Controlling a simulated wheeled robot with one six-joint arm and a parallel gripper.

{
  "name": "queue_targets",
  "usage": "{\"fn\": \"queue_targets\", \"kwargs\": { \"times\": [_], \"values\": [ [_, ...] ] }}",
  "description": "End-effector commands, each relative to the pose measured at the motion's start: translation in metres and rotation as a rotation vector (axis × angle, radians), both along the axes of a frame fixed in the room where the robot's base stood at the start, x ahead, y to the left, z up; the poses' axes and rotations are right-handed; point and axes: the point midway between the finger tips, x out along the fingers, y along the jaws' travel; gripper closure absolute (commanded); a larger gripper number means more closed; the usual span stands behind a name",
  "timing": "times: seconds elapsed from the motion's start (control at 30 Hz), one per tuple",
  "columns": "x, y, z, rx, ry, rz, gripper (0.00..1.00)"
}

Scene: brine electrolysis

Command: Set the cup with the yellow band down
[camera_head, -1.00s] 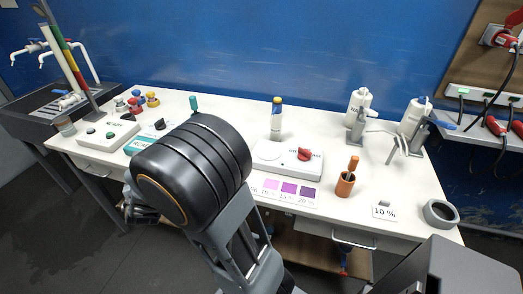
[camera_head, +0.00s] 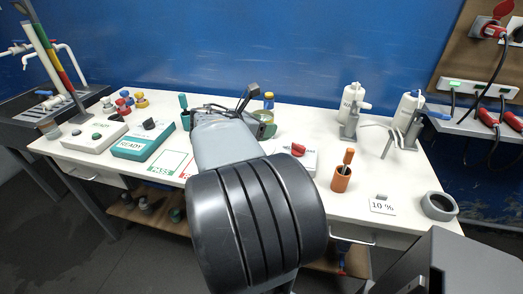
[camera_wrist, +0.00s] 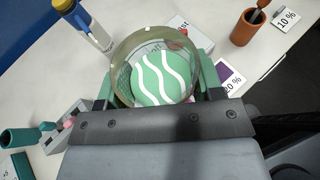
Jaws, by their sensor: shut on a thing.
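The cup (camera_wrist: 124,50) has a clear, yellowish rim and wall, with a green surface and white wavy lines inside. Its yellow band is not distinct. My gripper (camera_wrist: 155,85) is shut on it, with a finger at each side. In the head view the cup (camera_head: 263,116) shows beyond my arm, over the white table (camera_head: 330,205). My arm hides much of my gripper (camera_head: 248,112) there. I cannot tell whether the cup's base touches anything.
A white device with a red knob (camera_head: 298,149) is partly hidden by my arm. A bottle with a blue and yellow top (camera_wrist: 77,16) stands close to the cup. A brown holder (camera_head: 341,178) and a grey ring (camera_head: 439,206) are to the right.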

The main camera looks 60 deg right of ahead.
Motion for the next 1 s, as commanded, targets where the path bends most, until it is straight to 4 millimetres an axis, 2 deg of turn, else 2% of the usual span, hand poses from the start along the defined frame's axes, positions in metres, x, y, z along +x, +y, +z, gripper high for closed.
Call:
{"fn": "queue_targets", "kwargs": {
  "times": [0.03, 0.13, 0.23, 0.3, 0.37, 0.67, 0.7, 0.83, 1.0],
  "values": [
    [-0.013, -0.002, 0.001, -0.002, -0.002, -0.044, 0.68],
    [-0.030, -0.004, 0.002, -0.002, -0.001, -0.103, 0.68],
    [-0.038, -0.006, 0.002, -0.001, 0.001, -0.139, 0.68],
    [-0.036, -0.010, -0.001, 0.001, 0.002, -0.152, 0.68],
    [-0.030, -0.017, -0.006, 0.002, 0.005, -0.156, 0.68],
    [0.025, -0.065, -0.038, 0.001, 0.004, -0.155, 0.68],
    [0.029, -0.069, -0.047, 0.002, 0.006, -0.156, 0.68],
    [0.042, -0.081, -0.068, 0.001, 0.003, -0.156, 0.68],
    [0.053, -0.090, -0.084, -0.002, 0.001, -0.155, 0.68]
  ]
}}
